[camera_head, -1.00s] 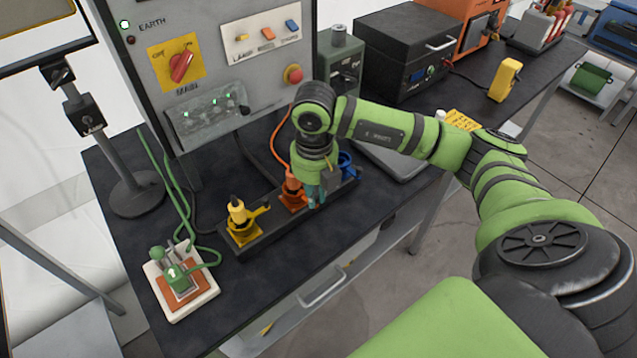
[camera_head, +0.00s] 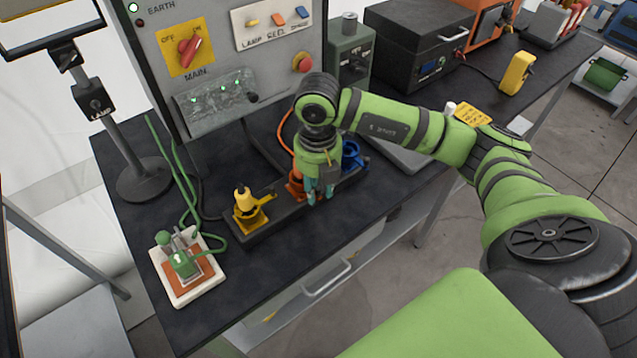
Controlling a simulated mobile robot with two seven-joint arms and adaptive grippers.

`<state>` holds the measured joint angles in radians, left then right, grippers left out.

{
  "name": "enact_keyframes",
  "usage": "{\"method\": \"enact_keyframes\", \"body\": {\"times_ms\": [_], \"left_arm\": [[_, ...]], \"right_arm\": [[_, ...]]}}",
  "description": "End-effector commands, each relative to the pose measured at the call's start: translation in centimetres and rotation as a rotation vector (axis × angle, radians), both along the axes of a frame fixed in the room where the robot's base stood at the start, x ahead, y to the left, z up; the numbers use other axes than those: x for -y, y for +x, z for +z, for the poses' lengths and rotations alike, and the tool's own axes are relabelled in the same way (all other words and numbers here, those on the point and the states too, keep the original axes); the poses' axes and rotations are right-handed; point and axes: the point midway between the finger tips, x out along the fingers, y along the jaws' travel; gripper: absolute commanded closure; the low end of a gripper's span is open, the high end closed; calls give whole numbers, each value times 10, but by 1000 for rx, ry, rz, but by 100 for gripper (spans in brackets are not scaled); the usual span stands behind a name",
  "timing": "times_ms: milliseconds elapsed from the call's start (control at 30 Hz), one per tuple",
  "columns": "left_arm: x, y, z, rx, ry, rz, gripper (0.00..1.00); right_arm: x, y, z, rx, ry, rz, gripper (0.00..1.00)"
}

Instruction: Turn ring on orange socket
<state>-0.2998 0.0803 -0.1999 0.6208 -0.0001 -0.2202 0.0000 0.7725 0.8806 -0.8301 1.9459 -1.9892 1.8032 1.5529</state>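The orange socket (camera_head: 295,188) stands in the dark strip on the bench, between the yellow socket (camera_head: 249,219) and the blue socket (camera_head: 352,158). My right gripper (camera_head: 321,193) points down at the right side of the orange socket, and its teal fingertips are close to it. The gripper and wrist hide much of the orange socket, including its plug and most of its ring. I cannot tell whether the fingers touch the ring or how far apart they are. My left gripper is out of view.
A grey control panel (camera_head: 280,70) with a red main switch stands behind the strip. A lamp stand (camera_head: 143,180) is at the left. The bench front right of the yellow socket is clear.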

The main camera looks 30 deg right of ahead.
Motion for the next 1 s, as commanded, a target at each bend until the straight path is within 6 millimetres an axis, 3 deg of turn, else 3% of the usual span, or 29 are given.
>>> {"method": "enact_keyframes", "body": {"times_ms": [300,433,800,1000], "left_arm": [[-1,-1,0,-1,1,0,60],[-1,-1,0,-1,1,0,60],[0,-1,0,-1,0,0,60],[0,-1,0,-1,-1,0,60]], "right_arm": [[1,2,2,6,0,-1,62],[1,3,13,11,0,-2,62],[0,3,91,11,1,0,62],[0,2,114,8,-2,0,62]]}}
